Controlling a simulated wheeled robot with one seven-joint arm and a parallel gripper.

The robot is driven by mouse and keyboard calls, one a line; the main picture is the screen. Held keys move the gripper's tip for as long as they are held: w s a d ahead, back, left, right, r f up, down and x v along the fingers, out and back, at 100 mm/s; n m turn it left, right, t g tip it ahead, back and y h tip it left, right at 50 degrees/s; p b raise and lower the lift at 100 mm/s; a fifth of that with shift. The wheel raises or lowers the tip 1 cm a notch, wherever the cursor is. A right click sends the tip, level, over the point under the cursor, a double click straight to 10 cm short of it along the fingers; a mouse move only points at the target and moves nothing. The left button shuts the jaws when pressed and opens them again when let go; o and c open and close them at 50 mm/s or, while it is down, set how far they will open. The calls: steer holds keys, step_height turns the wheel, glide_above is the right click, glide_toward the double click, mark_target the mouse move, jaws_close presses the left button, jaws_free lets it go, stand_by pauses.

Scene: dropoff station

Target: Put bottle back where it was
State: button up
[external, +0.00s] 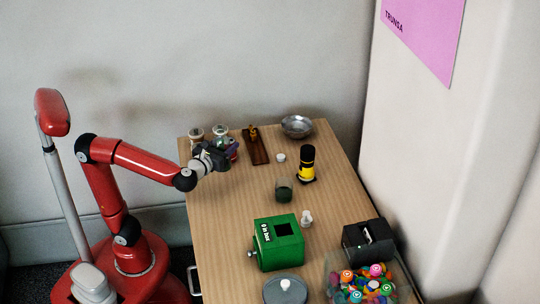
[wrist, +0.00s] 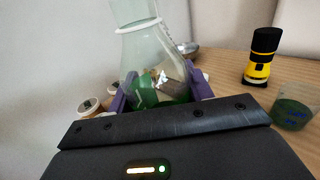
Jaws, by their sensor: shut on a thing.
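The bottle (wrist: 143,40) is a clear glass flask with a pale ring around it and green at the bottom. It stands between the purple fingers of my gripper (wrist: 160,92) in the wrist view and leans a little in the picture. My gripper (external: 232,150) is shut on it at the far left of the wooden table (external: 225,215).
Jars (external: 196,134) stand close to my gripper. A dark board (external: 256,148), a metal bowl (external: 297,126), a yellow-black flashlight (external: 307,165) and a green glass (external: 283,190) lie to the right. A green box (external: 278,243) stands nearer. The table's left middle is clear.

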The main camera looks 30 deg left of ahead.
steer(key=shift+f+b, duration=0.5)
steer(key=shift+f, duration=2.75)
steer(key=shift+f, duration=0.1)
steer(key=o, duration=1.1)
steer(key=shift+r, duration=0.25)
steer(key=s, duration=1.2)
steer(key=shift+f, duration=0.15)
